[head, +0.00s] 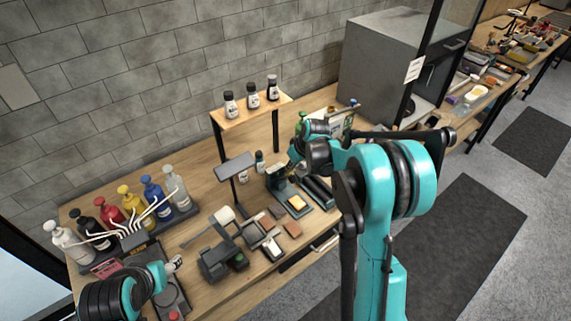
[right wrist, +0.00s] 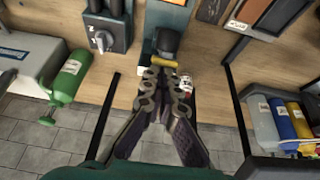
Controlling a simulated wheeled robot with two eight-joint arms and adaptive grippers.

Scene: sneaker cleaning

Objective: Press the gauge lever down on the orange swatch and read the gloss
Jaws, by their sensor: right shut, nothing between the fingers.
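The swatch is not visible there. My left gripper (head: 176,263) is low at the left front, its fingers too small to judge.
Several coloured pump bottles (head: 131,205) stand at the bench's left. A raised wooden shelf (head: 250,110) holds three small bottles behind the gauge. A black stand (head: 218,258) and small blocks are at the front. A grey cabinet (head: 390,65) stands at the back right.

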